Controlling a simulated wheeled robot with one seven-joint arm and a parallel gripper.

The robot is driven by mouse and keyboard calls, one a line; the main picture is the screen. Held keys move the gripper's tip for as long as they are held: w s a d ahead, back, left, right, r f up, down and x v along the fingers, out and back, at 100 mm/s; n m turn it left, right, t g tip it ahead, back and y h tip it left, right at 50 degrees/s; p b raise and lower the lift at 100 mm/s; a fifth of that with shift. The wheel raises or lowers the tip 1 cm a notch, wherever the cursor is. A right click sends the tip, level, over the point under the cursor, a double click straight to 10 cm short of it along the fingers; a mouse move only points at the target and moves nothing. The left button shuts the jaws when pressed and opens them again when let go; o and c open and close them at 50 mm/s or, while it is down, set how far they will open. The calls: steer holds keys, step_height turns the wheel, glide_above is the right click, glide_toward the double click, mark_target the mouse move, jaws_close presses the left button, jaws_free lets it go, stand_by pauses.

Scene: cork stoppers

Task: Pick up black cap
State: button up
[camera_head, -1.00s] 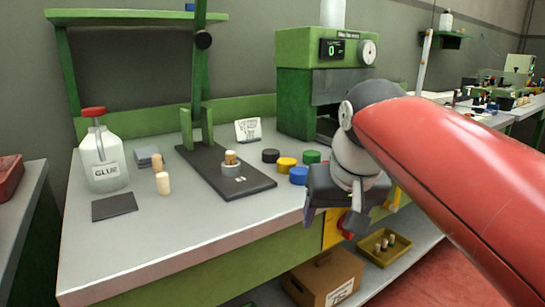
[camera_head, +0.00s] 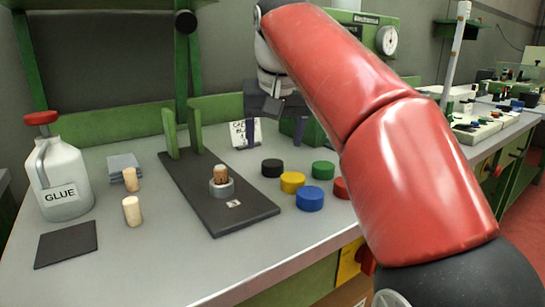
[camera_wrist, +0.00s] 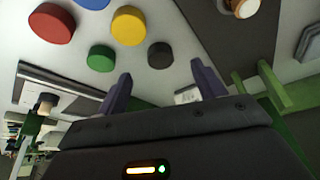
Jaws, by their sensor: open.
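The black cap (camera_head: 272,168) is a short dark disc on the grey bench top, just right of the dark press base. My gripper (camera_head: 274,138) is open and empty, above and behind the black cap, near the small white card. Its two purple-grey fingers also show in the wrist view (camera_wrist: 158,80), apart from the cap.
Yellow (camera_head: 292,183), blue (camera_head: 310,199), green (camera_head: 322,170) and red (camera_head: 341,188) caps stand close to the black one. The press base (camera_head: 190,185) holds a cork in a grey ring (camera_head: 222,188). A glue bottle (camera_head: 60,180) and loose corks (camera_head: 131,211) stand at left.

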mark_target(273, 163)
steer(key=shift+w+a+f+b, duration=0.1)
steer(key=shift+w+f+b, duration=0.3)
steer(key=shift+w+f, duration=0.55)
steer(key=b+x, duration=0.1)
steer(key=x, duration=0.4)
steer(key=shift+w+f, duration=0.25)
steer(key=shift+w, duration=0.05)
steer(key=shift+c, duration=0.4)
steer(key=c, duration=1)
